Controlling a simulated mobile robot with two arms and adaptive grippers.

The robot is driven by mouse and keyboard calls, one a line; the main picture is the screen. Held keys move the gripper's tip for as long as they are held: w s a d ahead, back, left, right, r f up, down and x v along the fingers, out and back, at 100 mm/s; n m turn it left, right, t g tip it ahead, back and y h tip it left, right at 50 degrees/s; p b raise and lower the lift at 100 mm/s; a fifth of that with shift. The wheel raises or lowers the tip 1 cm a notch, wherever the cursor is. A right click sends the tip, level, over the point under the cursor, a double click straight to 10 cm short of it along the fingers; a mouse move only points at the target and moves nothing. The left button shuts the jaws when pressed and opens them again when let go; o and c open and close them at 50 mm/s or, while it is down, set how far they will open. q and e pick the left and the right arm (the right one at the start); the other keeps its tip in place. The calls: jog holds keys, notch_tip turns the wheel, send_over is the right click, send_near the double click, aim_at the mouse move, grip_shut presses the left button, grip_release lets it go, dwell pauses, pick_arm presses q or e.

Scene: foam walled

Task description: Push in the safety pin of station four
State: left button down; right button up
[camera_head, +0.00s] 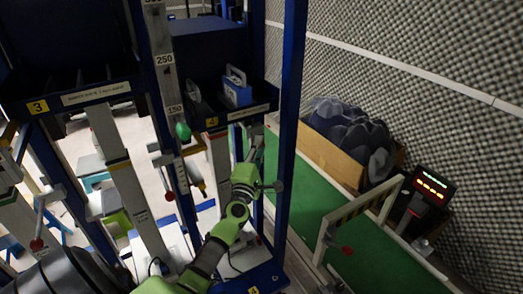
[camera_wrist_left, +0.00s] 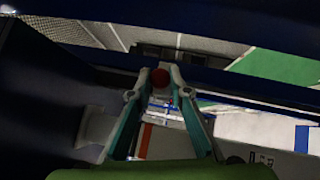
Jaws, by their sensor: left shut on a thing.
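Station four shows in the head view by its yellow "4" label (camera_head: 212,121) on the shelf edge, with a second "4" on the blue base below. My left gripper (camera_head: 257,140) reaches up beside the right blue post, just below and right of that shelf. My right gripper is not in view.
The blue post (camera_head: 290,110) stands close to my left gripper. A lever with a red knob (camera_head: 170,197) and a green knob (camera_head: 183,131) are to the left. A blue case (camera_head: 237,90) sits on the shelf. A green conveyor (camera_head: 310,190) and cardboard box (camera_head: 330,160) are at right.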

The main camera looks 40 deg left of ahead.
pick_arm(q)
jog(key=c, duration=1.9)
grip_release()
jog(key=shift+a+r, duration=0.1)
jog(key=shift+a, duration=0.05)
jog(key=shift+w+a, duration=0.1)
jog(key=v, duration=1.2)
